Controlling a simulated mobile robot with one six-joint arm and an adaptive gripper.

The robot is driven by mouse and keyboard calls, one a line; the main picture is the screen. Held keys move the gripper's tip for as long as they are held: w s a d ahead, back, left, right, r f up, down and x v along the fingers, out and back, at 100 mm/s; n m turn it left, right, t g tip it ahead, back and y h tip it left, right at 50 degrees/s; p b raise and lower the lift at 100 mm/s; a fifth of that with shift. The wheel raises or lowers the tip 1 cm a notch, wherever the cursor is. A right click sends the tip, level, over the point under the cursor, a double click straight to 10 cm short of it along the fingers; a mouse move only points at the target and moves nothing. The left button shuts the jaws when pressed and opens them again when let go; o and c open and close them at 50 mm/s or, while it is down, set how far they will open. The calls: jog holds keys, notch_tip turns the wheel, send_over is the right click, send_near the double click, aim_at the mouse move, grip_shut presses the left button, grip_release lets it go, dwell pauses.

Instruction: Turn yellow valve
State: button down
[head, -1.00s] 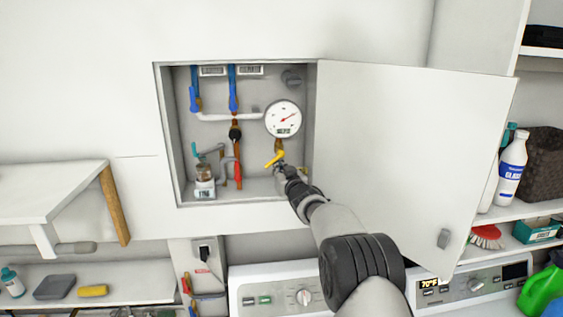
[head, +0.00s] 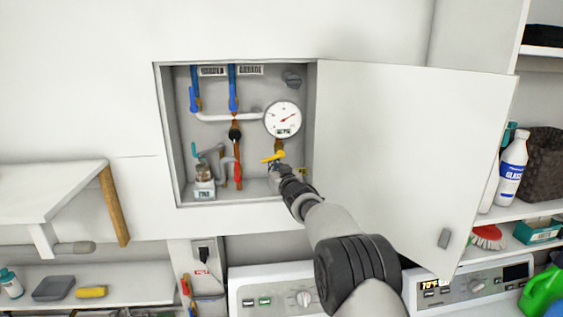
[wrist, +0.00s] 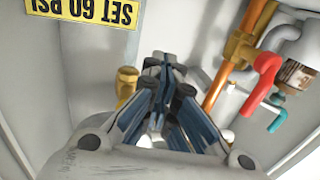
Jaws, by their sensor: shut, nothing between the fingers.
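The yellow valve (head: 273,157) is a small lever handle below the round gauge inside the open wall cabinet. Its handle lies close to level in the head view. My gripper (head: 276,168) is just below the handle, very near it; I cannot tell whether they touch. In the wrist view my gripper (wrist: 165,65) has its fingertips together with nothing between them.
The cabinet door (head: 410,160) stands open at the right. A red handle (head: 238,171), blue handles and copper pipes are left of the valve. A brass fitting (wrist: 127,84) is beside my fingers. A round gauge (head: 283,118) is above. A washer panel (head: 275,294) is below.

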jog(key=shift+s+a+r, duration=0.15)
jog(key=shift+a+r, duration=0.3)
jog(key=shift+a, duration=0.05)
